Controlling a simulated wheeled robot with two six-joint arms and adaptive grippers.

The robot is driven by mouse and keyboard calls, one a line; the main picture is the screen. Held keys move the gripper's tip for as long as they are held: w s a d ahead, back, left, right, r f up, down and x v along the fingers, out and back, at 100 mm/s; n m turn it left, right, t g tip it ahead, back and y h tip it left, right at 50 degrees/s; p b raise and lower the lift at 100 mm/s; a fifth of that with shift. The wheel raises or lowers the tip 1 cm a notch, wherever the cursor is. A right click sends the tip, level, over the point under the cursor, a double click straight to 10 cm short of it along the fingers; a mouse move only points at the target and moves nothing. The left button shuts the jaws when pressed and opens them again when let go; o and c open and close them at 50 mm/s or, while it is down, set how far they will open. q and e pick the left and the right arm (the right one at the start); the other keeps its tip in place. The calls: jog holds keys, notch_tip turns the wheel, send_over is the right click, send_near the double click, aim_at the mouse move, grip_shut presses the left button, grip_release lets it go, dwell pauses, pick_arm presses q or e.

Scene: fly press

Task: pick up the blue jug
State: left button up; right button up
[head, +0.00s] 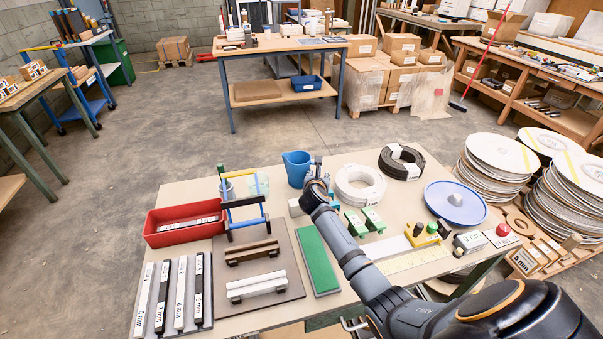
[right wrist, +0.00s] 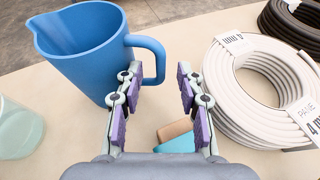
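The blue jug (head: 297,168) stands upright near the back edge of the table in the head view. In the right wrist view the jug (right wrist: 82,58) fills the upper left, its loop handle (right wrist: 160,58) pointing right. My right gripper (head: 318,172) is just right of the jug. In the right wrist view this gripper (right wrist: 158,88) is open, with its purple-padded fingers apart. The handle shows between and just beyond the fingertips, with the left finger overlapping its lower part. I cannot tell whether they touch. My left gripper is not in view.
A white hose coil (right wrist: 262,90) lies close right of the right gripper, with a black coil (head: 401,161) behind. A pale green translucent cup (right wrist: 18,128) stands left of the jug. A blue-framed stand (head: 243,203) and red bin (head: 160,236) are farther left.

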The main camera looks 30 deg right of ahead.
jog(key=shift+w+d+f, duration=0.15)
jog(key=shift+w+d, duration=0.1)
jog(key=shift+s, duration=0.1)
jog(key=shift+c, duration=0.7)
grip_shut()
jog(key=shift+r, duration=0.85)
jog(key=s+a+r+p, duration=0.5)
jog(key=s+r+p, duration=0.4)
jog(key=s+r, duration=0.2)
jog(key=shift+s+r+p, duration=0.25)
jog(key=shift+s+p, duration=0.1)
jog(key=shift+s, duration=0.55)
